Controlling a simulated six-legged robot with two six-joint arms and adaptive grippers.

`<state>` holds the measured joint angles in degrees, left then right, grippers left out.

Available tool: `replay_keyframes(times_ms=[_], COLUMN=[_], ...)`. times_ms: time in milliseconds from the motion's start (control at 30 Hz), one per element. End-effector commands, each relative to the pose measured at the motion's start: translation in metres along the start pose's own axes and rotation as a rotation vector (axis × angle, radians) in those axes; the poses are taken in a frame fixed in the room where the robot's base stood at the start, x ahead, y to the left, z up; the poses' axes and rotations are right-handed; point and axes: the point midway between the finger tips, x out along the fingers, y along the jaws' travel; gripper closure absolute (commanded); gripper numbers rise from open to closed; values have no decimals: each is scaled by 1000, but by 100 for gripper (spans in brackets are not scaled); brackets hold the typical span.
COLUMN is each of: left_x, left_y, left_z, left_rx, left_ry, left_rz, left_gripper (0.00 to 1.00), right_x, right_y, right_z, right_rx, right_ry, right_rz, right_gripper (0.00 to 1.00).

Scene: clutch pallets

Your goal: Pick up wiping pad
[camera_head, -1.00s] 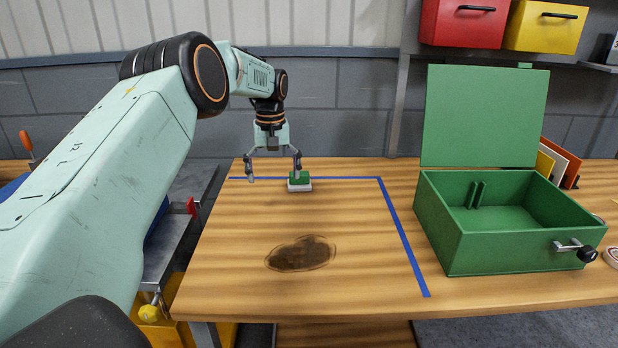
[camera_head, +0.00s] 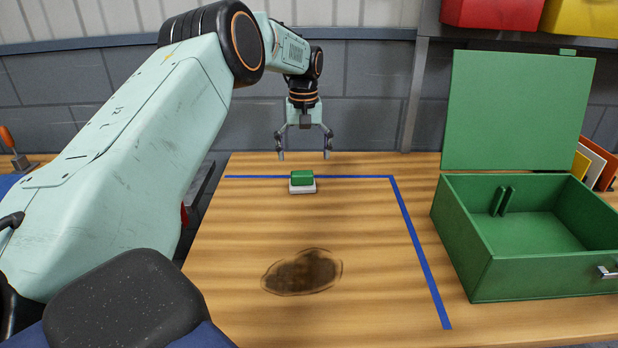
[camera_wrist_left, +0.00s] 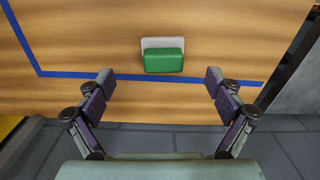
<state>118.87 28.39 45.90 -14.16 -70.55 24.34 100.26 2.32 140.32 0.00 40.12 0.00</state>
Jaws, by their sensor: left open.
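The wiping pad (camera_head: 302,180) has a green grip block on a white base. It lies on the wooden table by the blue tape line at the back. My left gripper (camera_head: 304,156) is open and empty, above and behind the pad, with its fingers pointing down. In the left wrist view the pad (camera_wrist_left: 163,58) lies ahead of the gap between the open fingers (camera_wrist_left: 158,78), near the middle, and nothing touches it. My right gripper is in neither view.
A dark brown stain (camera_head: 303,271) marks the front middle of the table. Blue tape (camera_head: 418,243) runs along the back and right of the work area. An open green box (camera_head: 475,252) with a raised lid stands at the right. The table around the pad is clear.

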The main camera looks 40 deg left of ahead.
Motion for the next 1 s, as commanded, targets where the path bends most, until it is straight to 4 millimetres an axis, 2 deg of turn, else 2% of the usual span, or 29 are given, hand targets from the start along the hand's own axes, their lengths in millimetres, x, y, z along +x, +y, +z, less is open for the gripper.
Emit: replay_keyframes(times_ms=[133,267,733,1000], left_x=[2,14,73,78], left_y=[-2,-1,-2,0], left_z=[2,5,1,-1], left_rx=[-2,-2,0,1], left_ry=[-1,-2,-1,1], left_rz=[1,0,0,2], left_gripper=[8,8,8,8], right_x=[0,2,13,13], right_y=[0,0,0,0], right_z=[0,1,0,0], right_rx=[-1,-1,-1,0], right_ry=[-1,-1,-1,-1], right_rz=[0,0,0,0], right_gripper=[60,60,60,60])
